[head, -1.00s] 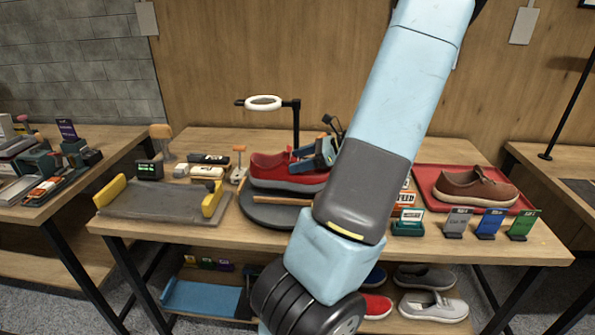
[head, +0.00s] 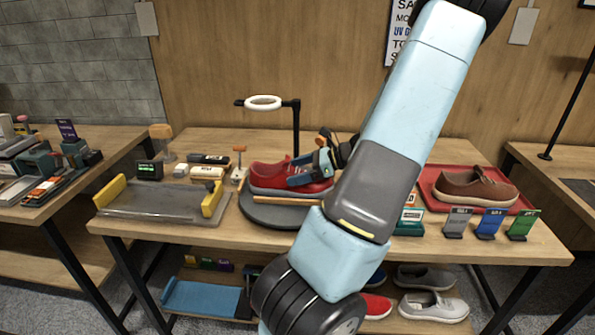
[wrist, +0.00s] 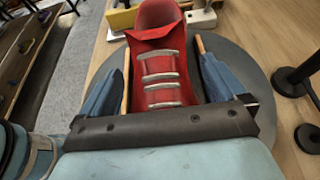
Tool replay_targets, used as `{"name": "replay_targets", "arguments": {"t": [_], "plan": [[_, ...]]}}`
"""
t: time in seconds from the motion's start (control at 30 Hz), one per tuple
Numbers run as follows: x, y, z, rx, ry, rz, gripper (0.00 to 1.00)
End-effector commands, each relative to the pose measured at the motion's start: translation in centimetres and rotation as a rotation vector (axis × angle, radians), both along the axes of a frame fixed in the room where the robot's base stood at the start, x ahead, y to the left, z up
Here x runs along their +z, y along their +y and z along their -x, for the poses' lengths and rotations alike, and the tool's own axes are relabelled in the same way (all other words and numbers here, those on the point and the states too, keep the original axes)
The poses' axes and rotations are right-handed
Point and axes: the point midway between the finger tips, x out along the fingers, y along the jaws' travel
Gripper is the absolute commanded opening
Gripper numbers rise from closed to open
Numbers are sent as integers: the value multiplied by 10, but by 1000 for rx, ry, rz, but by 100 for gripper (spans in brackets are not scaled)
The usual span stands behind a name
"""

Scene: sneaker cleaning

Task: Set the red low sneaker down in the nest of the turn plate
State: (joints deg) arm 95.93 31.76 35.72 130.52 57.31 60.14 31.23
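The red low sneaker (head: 268,174) sits level on the dark round turn plate (head: 258,213). In the wrist view the sneaker (wrist: 160,68) lies lengthwise between two wooden bars of the nest (wrist: 203,45), which also shows along the near side in the head view (head: 287,200). My gripper (head: 312,172) is around the sneaker's right end, with blue fingers on either side. In the wrist view my gripper (wrist: 160,75) is open, with gaps and the bars between its fingers and the shoe. The sole's underside is hidden.
A ring lamp (head: 263,103) on a post stands behind the plate. A grey tray (head: 150,205) with yellow ends lies left. A red tray (head: 430,180) holds a brown shoe (head: 478,186) at right, with several small signs (head: 487,223) in front.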

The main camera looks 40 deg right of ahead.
Motion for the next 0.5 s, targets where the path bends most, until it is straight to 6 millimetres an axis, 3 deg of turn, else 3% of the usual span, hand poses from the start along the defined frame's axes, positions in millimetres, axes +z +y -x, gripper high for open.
{"name": "replay_targets", "arguments": {"t": [0.3, 0.5], "plan": [[2, -2, 1, -1, -2, 1, 100], [11, -16, 17, -2, -2, 2, 100]]}}
